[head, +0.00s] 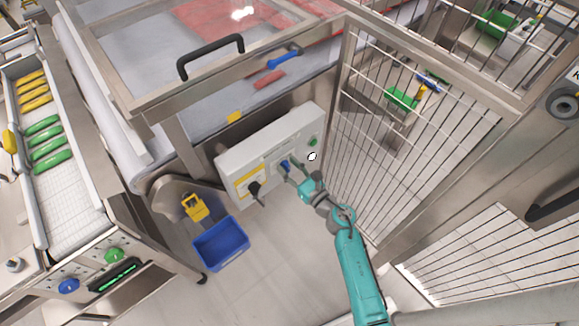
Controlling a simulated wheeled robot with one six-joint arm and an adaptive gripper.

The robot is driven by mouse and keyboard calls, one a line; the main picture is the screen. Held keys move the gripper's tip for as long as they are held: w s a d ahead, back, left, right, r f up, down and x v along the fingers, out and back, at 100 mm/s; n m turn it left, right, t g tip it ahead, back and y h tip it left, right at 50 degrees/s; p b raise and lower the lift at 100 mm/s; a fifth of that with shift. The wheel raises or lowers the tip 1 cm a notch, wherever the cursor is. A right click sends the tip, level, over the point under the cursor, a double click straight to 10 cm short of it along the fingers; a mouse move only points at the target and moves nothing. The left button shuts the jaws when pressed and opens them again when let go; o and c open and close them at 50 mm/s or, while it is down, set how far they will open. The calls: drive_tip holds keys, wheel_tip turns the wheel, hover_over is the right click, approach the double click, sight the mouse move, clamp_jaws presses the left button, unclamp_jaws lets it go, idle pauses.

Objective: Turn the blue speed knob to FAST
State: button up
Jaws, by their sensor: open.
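The blue speed knob (285,165) is on the front of a light grey control box (232,157) under the conveyor. My gripper (288,169) is at the knob, with its fingers open and one on either side of it. I cannot tell whether the fingers touch the knob. The knob's pointer direction and the FAST marking are too small to read. My teal arm reaches up to the box from the bottom right.
A black rotary switch (254,188) on a yellow plate sits left of the knob, and a green button (312,142) sits to its right. A wire fence (375,160) stands close on the right. A blue bin (221,243) and a yellow padlock-like item (194,207) are lower left.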

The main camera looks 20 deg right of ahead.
drive_tip(key=shift+w, duration=0.1)
clamp_jaws()
drive_tip(key=shift+m, duration=0.4)
drive_tip(key=shift+w+d+f+m, duration=0.1)
drive_tip(key=shift+d+m, duration=0.1)
drive_tip(key=shift+m, duration=1.15)
drive_tip(key=shift+d+f+m, duration=0.1)
drive_tip(key=shift+d+m, duration=0.05)
drive_tip(key=shift+m, duration=1.15)
drive_tip(key=shift+w+d+f+m, duration=0.1)
drive_tip(key=shift+d+m, duration=0.1)
drive_tip(key=shift+m, duration=1.15)
